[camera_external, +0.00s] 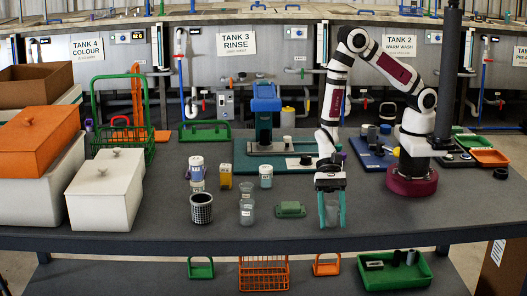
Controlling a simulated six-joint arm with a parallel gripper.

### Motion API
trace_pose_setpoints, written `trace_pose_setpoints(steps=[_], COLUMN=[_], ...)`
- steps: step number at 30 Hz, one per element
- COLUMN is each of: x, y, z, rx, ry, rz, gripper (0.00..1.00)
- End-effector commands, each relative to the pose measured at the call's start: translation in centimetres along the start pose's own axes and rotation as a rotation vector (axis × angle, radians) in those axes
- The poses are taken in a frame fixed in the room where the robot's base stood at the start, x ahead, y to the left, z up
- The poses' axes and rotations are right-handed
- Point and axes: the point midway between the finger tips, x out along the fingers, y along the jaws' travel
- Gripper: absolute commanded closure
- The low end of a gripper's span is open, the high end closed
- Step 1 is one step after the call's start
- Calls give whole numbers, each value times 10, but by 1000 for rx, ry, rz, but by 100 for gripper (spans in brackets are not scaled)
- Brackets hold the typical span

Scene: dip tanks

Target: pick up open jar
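My gripper (331,222) points straight down over the front of the dark table, right of centre, with its two teal fingers apart. A greyish, see-through jar (331,212) seems to stand between the fingers, low near the table top. The fingers hide its sides, so I cannot tell whether they touch it or whether its top is open. Another clear glass jar (247,214) stands to the left, apart from my gripper.
A small green block (290,209) lies just left of my gripper. A dark mesh cup (202,208), a yellow container (225,177) and white-capped jars (266,177) stand further left. A blue press (265,115) is behind.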

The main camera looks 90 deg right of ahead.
Motion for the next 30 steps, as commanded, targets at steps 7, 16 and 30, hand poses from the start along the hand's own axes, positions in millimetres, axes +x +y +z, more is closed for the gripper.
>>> trace_pose_setpoints(steps=[7,16,30], x=[0,-1,-71], y=[0,0,-7], z=[0,1,18], rx=[0,0,2], ry=[0,0,-1], rz=[0,0,-7], gripper=[95,100,100])
